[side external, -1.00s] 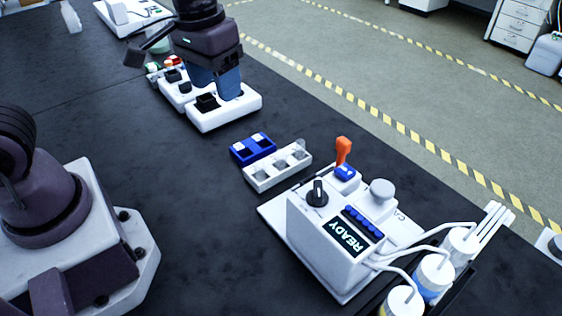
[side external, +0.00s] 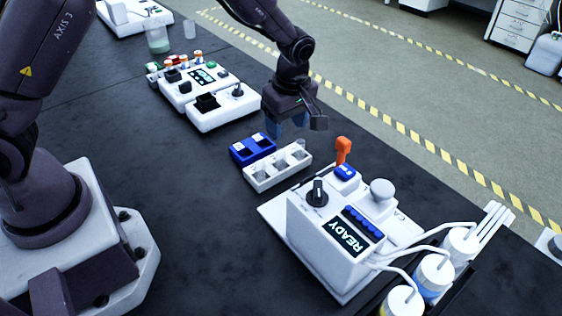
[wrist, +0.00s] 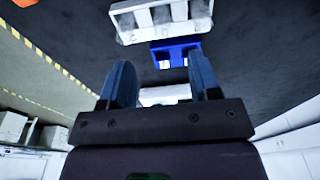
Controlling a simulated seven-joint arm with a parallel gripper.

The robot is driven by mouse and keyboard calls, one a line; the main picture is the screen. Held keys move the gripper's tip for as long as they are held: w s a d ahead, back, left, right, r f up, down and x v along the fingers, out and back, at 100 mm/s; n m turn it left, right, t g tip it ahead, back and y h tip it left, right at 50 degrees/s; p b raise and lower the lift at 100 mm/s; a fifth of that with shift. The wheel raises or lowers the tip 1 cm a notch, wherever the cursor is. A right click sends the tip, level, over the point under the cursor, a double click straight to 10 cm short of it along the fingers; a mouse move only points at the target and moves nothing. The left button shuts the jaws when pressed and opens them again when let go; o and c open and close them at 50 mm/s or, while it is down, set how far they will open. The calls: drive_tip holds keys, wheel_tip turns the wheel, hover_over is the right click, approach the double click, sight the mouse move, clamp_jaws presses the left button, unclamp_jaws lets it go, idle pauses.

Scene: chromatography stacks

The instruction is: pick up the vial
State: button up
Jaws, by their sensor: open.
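I cannot tell for sure which vial is meant. A small clear, greyish vial-like piece (side external: 299,149) stands at the far end of the white rack (side external: 262,183), which has several square wells. Several small vials with coloured caps (side external: 198,57) stand in a row behind a white device. My gripper (side external: 285,130) is open and empty, with blue fingers pointing down above the table, just behind the blue and white racks. In the wrist view my two fingers (wrist: 161,78) are spread apart. The white rack (wrist: 130,37) shows beyond them, its contents unclear.
A blue rack (side external: 238,157) with white squares touches or nearly touches the white rack. A white device with knobs (side external: 228,114) stands behind. Dark table is clear at left.

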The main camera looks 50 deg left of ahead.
sight(281, 152)
drive_tip(key=f, duration=0.3)
drive_tip(key=a+f, duration=0.1)
drive_tip(key=f, duration=0.5)
drive_tip(key=shift+s+a+f, duration=0.1)
drive_tip(key=shift+a+f, duration=0.2)
drive_tip(key=shift+f, duration=0.05)
drive_tip(key=c, duration=1)
